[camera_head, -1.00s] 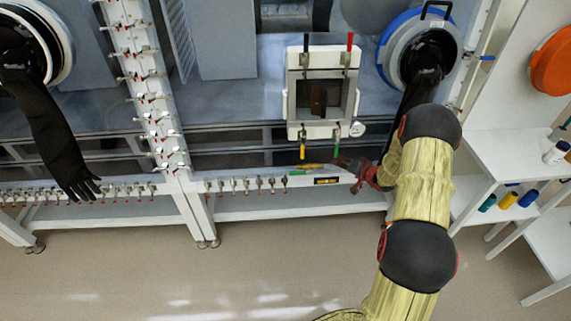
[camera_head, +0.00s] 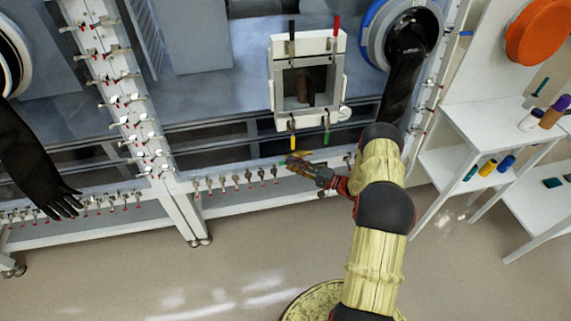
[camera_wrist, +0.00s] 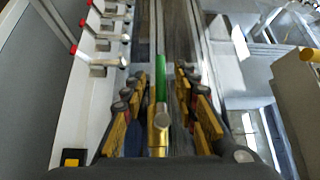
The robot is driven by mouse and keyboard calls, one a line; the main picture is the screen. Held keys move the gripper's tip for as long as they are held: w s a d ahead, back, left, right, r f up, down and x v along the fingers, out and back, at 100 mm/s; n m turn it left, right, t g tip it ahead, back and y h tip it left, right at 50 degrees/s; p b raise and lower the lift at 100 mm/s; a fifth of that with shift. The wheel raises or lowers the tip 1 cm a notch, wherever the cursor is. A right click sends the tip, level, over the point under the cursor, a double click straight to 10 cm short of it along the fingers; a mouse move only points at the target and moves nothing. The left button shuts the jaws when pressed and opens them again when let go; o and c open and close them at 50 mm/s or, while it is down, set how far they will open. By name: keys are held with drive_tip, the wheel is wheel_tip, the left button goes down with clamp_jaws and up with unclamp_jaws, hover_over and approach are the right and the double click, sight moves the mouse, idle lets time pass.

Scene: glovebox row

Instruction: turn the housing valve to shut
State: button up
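A valve with a green lever (camera_wrist: 160,75) and a brass body (camera_wrist: 159,130) shows in the wrist view, between the two rows of yellow pads on my fingers. My gripper (camera_wrist: 161,100) is open around it, with a gap on each side of the lever. In the head view my gripper (camera_head: 293,161) is at the front rail below the window box; it mostly hides this valve, and a bit of green (camera_head: 283,163) shows beside the fingertips. I cannot tell whether the fingers touch the valve.
Several small silver valves with red tips (camera_wrist: 101,65) line the rail close to my gripper's left. The white window box (camera_head: 337,92) above has yellow (camera_head: 293,142) and green (camera_head: 326,137) handles hanging below. A black glove (camera_head: 402,85) hangs near my arm. Shelves (camera_head: 497,122) stand at right.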

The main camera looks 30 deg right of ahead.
drive_tip(key=shift+x, duration=1.5)
drive_tip(key=shift+c, duration=0.6)
clamp_jaws()
drive_tip(key=shift+f, duration=0.1)
